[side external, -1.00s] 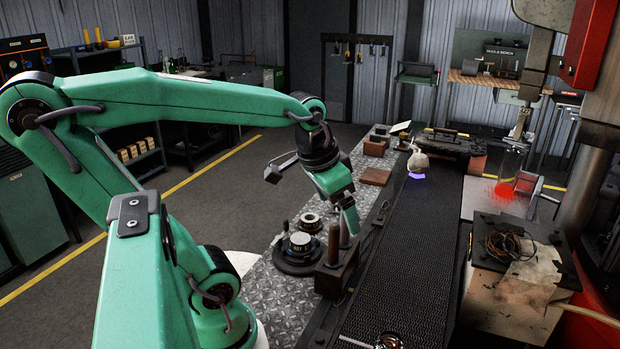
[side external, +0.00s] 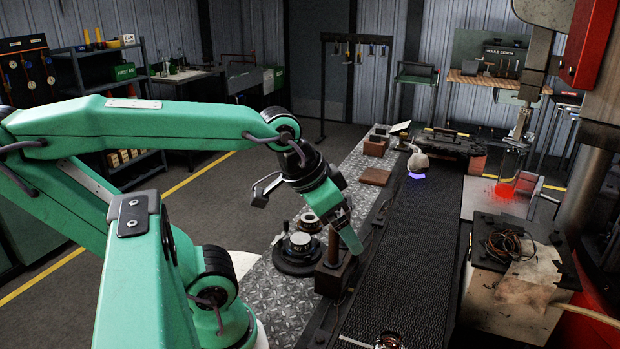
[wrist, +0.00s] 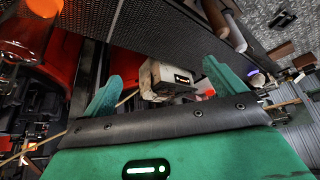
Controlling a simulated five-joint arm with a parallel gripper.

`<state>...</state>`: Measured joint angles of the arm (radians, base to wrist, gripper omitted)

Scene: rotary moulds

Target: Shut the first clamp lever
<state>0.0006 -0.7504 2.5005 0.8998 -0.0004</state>
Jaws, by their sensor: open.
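I cannot single out the first clamp lever with certainty. A brown upright rod (side external: 333,244) stands on a dark brown block (side external: 329,279) at the left edge of the conveyor, and may be a lever handle. My gripper (side external: 352,244) is just right of the rod's upper part, pointing down; I cannot tell whether they touch. It hides part of what stands behind it. In the wrist view my gripper (wrist: 163,85) has its two green fingers wide apart, with nothing between them.
The dark conveyor (side external: 400,270) runs beside a metal-plate bench (side external: 285,312). Round dark fixtures (side external: 297,262) sit left of the rod. A glass piece (side external: 388,341) lies at the conveyor's near end. A box with coiled wire (side external: 512,295) and a red-glowing glass cylinder (side external: 508,170) stand right.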

